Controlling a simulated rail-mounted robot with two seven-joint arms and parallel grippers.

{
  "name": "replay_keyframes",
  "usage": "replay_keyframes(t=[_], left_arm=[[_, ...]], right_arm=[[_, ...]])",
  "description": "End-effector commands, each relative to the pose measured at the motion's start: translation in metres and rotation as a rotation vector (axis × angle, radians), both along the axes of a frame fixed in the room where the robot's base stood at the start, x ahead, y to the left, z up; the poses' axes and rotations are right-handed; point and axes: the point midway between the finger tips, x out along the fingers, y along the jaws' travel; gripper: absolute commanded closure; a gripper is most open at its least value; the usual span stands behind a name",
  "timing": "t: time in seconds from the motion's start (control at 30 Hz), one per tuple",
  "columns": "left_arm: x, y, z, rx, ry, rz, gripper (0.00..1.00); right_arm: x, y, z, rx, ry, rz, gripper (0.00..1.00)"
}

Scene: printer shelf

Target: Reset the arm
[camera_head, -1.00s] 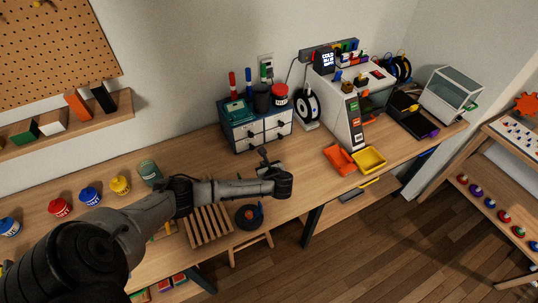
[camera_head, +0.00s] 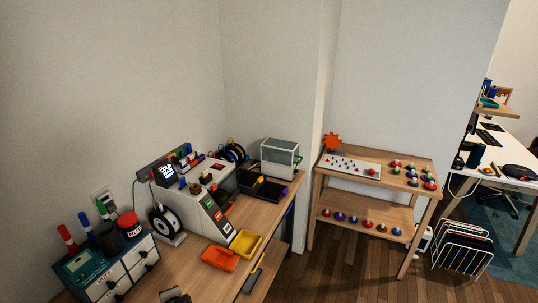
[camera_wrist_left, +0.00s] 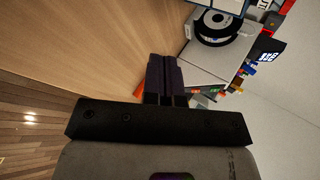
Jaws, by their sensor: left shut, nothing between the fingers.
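My left gripper (camera_wrist_left: 164,66) shows in the left wrist view with its two dark fingers together and nothing between them. It is over the wooden desk (camera_wrist_left: 90,40), with a white printer shape and a spool beyond it. In the head view only a small dark part of my left arm shows at the bottom edge, and the fingers cannot be made out there. My right gripper is in neither view.
The desk holds a drawer unit (camera_head: 107,270), a filament spool (camera_head: 165,222), a printer (camera_head: 205,213), an orange tray (camera_head: 220,259), a yellow tray (camera_head: 245,243) and a clear-topped box (camera_head: 279,158). A wooden shelf (camera_head: 375,207) with several coloured knobs stands to the right.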

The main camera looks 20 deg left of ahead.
Motion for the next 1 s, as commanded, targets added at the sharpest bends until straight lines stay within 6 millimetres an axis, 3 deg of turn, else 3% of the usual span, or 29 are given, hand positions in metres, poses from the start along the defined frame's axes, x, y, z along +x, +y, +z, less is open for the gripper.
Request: replay_keyframes(t=[0.03, 0.17, 0.23, 0.33, 0.47, 0.6, 0.9, 0.97, 1.0], left_arm=[[0.003, -0.031, 0.021, -0.12, -0.109, 0.002, 1.0], [-0.021, -0.102, 0.053, -0.433, -0.286, 0.021, 1.0], [-0.049, -0.133, 0.063, -0.588, -0.33, 0.026, 1.0], [-0.096, -0.162, 0.07, -0.761, -0.346, 0.04, 1.0], [-0.154, -0.176, 0.061, -0.897, -0.329, 0.118, 1.0], [-0.203, -0.178, 0.034, -0.952, -0.264, 0.233, 1.0], [-0.291, -0.189, -0.024, -0.973, -0.064, 0.407, 1.0], [-0.308, -0.189, -0.032, -0.963, -0.024, 0.426, 1.0], [-0.309, -0.189, -0.019, -0.963, -0.025, 0.425, 1.0]], right_arm=[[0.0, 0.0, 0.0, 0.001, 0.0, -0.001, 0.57], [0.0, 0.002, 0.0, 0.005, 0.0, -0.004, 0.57], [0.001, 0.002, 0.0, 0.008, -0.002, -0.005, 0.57], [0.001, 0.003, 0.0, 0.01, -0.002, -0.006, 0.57], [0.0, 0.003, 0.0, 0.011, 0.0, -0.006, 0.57], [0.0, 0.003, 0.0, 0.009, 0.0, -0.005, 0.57], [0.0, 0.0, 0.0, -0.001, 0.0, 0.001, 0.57], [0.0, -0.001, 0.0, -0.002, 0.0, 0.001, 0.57], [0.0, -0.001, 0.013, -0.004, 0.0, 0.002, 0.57]])
